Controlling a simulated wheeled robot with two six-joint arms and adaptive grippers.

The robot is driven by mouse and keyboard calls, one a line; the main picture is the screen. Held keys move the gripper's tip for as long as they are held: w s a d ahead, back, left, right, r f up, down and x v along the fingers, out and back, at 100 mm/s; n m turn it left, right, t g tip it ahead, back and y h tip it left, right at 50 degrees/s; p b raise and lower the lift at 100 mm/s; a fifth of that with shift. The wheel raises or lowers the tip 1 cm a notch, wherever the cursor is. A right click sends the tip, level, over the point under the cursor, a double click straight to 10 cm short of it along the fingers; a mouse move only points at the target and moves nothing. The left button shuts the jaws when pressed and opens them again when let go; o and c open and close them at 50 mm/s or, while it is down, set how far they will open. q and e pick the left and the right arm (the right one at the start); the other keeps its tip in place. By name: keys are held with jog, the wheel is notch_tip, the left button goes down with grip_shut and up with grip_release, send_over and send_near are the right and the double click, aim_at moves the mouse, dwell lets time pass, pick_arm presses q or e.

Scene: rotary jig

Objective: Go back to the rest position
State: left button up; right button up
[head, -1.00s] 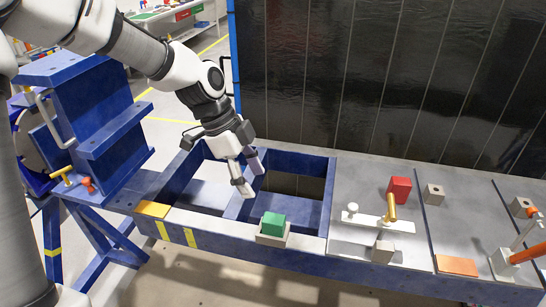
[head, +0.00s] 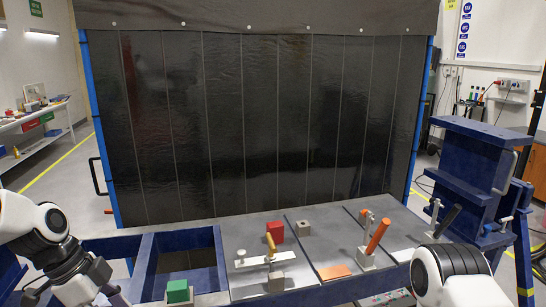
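My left gripper (head: 104,295) is at the lower left, pointing down, beside the left end of the bench and close to the green block (head: 178,291). The bottom edge of the picture cuts off its fingertips, so its opening does not show. The green block sits on the bench's front rail, apart from the gripper. Part of my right arm (head: 452,275) shows at the lower right, in front of the bench. Its gripper is out of the picture.
The blue bench has an open bay (head: 188,256) on the left. A dark curtain (head: 260,130) stands behind. A blue jig frame (head: 470,165) stands right.

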pick_arm(q)
jog(key=s+d+f+n+g+y+b, duration=0.1)
jog(key=s+f+n+g, duration=0.15)
jog(key=s+f, duration=0.8)
jog(key=s+d+f+n+g+y+b, duration=0.1)
jog(key=s+f+n+y, duration=0.15)
jog(key=s+f, duration=0.8)
jog(key=s+d+f+n+g+y+b, duration=0.15)
jog(key=s+f+n, duration=0.3)
jog(key=f, duration=1.15)
jog(key=w+n+t, duration=0.4)
jog(key=w+n, duration=0.2)
jog(key=shift+w+a+f+h, duration=0.15)
jog(key=shift+a+f+h, duration=0.15)
jog(key=shift+a+f, duration=0.15)
pick_arm(e)
jog(key=f, duration=0.3)
jog(key=shift+w+f, duration=0.3)
jog(key=shift+w, duration=0.05)
pick_arm(q)
jog(key=shift+c, duration=0.4)
pick_arm(e)
jog(key=shift+c, duration=0.3)
